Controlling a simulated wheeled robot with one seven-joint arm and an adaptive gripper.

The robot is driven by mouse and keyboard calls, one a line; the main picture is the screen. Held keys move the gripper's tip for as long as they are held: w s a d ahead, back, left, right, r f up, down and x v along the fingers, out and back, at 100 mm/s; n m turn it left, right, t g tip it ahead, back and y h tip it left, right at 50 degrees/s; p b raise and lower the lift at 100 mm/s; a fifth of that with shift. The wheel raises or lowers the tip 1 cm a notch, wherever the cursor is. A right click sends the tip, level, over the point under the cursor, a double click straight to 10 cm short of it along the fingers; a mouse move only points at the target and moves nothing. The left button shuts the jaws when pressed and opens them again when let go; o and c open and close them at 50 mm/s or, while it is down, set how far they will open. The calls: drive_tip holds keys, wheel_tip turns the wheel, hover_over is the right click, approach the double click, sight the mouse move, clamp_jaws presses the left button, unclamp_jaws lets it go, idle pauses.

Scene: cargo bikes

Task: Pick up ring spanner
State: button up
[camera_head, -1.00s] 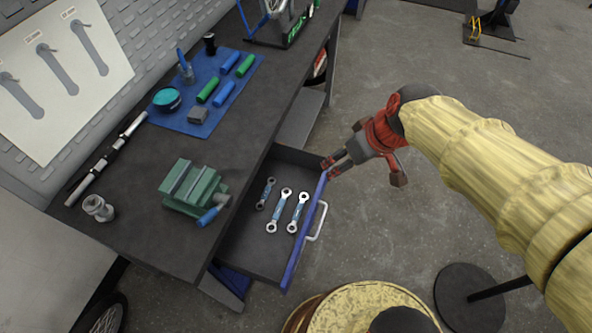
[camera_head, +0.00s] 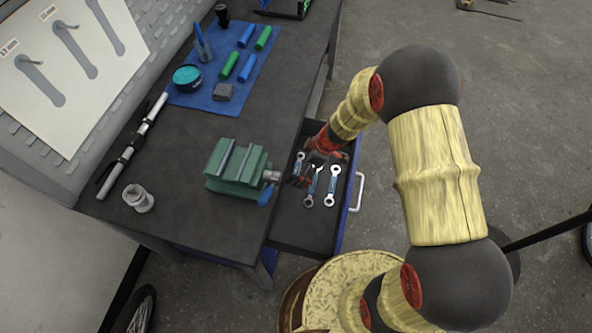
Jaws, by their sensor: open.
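Three ring spanners with blue middles and silver ends lie side by side in the open drawer (camera_head: 300,230). The left spanner (camera_head: 299,160) is partly covered by my gripper. The middle spanner (camera_head: 312,189) has its upper part partly hidden by my gripper, and the right spanner (camera_head: 332,186) is mostly clear. My gripper (camera_head: 308,178), red and dark, is over the drawer at the left and middle spanners. It is open and seems to hold nothing. I cannot tell its exact height above the spanners or whether it touches one.
A green vise (camera_head: 237,168) stands on the workbench (camera_head: 200,130) beside the drawer. A blue mat (camera_head: 200,98) with green and blue handles lies farther back. The drawer's walls surround the spanners.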

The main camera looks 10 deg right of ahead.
sight(293, 172)
drive_tip(key=shift+w+b+x, duration=0.15)
drive_tip(key=shift+b+x, duration=0.3)
drive_tip(key=shift+x, duration=0.95)
drive_tip(key=shift+w+b+x, duration=0.15)
drive_tip(key=shift+b+x, duration=0.25)
drive_tip(key=shift+x, duration=0.95)
drive_tip(key=shift+r, duration=0.1)
drive_tip(key=shift+c, duration=1.3)
drive_tip(key=c, duration=1.1)
drive_tip(key=shift+o, duration=0.2)
drive_tip(key=shift+r, duration=0.1)
drive_tip(key=shift+r, duration=0.2)
wheel_tip(293, 172, up, 3)
drive_tip(key=shift+r+p, duration=0.1)
drive_tip(key=shift+p, duration=0.6)
drive_tip(key=s+d+r+p, duration=0.3)
drive_tip(key=s+d+r, duration=0.6)
drive_tip(key=d, duration=0.1)
drive_tip(key=shift+d, duration=0.4)
